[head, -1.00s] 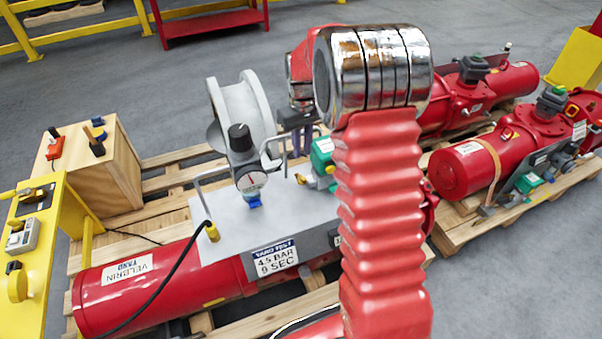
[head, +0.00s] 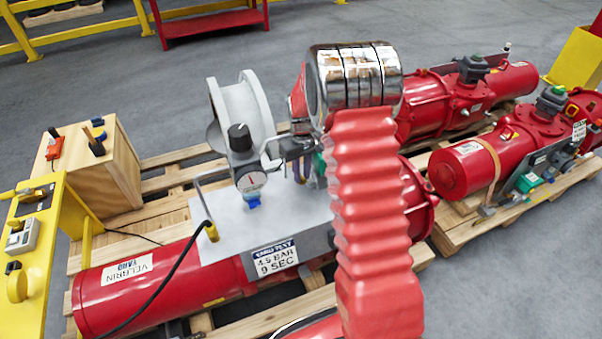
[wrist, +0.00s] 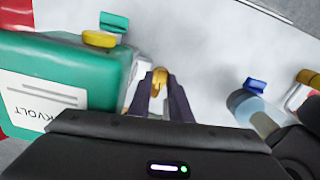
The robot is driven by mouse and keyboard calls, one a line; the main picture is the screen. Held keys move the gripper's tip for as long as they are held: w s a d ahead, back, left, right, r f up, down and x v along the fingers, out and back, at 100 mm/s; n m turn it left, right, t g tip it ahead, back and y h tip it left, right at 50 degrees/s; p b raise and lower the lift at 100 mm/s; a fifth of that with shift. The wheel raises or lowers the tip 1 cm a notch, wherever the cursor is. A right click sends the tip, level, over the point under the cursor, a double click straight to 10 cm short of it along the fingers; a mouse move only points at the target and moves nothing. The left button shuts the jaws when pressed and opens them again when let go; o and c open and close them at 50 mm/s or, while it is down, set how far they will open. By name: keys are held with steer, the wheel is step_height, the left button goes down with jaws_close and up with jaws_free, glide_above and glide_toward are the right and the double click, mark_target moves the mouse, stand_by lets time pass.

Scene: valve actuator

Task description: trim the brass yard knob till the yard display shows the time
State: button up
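My gripper's two dark purple fingers (wrist: 160,92) show in the wrist view, with a small brass knob (wrist: 160,75) between their tips. Whether they press on it or only stand around it I cannot tell. In the head view my gripper (head: 304,170) is low over the grey top plate, right of the dial gauge, and the knob is hidden. A yard test sign (head: 274,258) on the front actuator reads 9 SEC.
A green box (wrist: 60,85) stands close left of my fingers in the wrist view; a blue-capped fitting (wrist: 252,95) is at right. In the head view, the dial gauge (head: 250,181) and a metal handle (head: 212,177) rise beside my gripper. A black cable (head: 165,282) crosses the red cylinder.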

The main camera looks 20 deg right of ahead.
steer(key=shift+c, duration=0.4)
jaws_close()
steer(key=shift+a, duration=0.15)
steer(key=shift+n, duration=0.4)
steer(key=n, duration=0.9)
steer(key=shift+n, duration=0.3)
